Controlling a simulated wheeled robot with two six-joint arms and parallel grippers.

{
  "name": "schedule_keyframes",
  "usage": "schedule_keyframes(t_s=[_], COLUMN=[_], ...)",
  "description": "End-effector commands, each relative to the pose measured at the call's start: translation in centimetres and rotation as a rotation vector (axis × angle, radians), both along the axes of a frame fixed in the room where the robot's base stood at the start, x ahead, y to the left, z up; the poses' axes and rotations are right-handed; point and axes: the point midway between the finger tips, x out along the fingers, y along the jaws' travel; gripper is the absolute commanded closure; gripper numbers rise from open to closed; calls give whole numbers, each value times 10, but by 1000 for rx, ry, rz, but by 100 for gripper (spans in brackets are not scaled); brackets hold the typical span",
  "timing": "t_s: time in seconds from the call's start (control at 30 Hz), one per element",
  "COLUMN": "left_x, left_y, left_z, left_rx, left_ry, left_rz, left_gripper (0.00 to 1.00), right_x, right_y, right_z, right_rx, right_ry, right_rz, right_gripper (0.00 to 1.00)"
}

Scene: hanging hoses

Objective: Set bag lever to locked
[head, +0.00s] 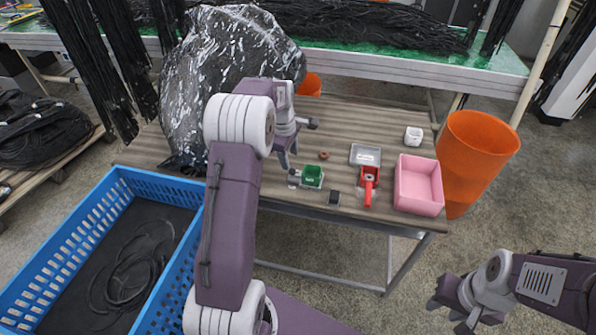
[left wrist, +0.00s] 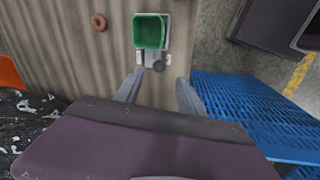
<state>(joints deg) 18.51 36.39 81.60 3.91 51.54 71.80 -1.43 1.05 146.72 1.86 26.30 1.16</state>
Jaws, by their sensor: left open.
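A small green open box (head: 313,175) sits on a grey base near the front edge of the wooden table.
A large plastic bag (head: 225,70) stands at the table's left. A pink bin (head: 418,186), a white cup (head: 413,136), a brown ring (head: 323,156) and a small dark block (head: 334,198) lie around. An orange bucket (head: 476,155) and a blue crate (head: 65,240) flank the table.

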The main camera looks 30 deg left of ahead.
Motion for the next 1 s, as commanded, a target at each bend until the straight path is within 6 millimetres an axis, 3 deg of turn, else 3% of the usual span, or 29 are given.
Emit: schedule_keyframes(t_s=[0.17, 0.5, 0.87, 0.9, 1.0], left_x=[2, 15, 18, 18, 18], left_y=[-1, -1, 0, 0, 0], left_z=[-12, -76, -87, -87, -87], left_rx=[0, 1, 1, 1, 1], left_ry=[1, 0, -2, -2, -2], left_rz=[-2, -3, -4, -4, -4], left_gripper=[54, 54, 54, 56, 84], right_x=[0, 0, 0, 0, 0], right_y=[0, 0, 0, 0, 0], right_z=[-2, -10, -10, -10, -10], right_rx=[0, 0, 0, 0, 0], right_ry=[-1, -1, -1, -1, -1], right_rz=[0, 0, 0, 0, 0], right_gripper=[64, 64, 64, 64, 64])
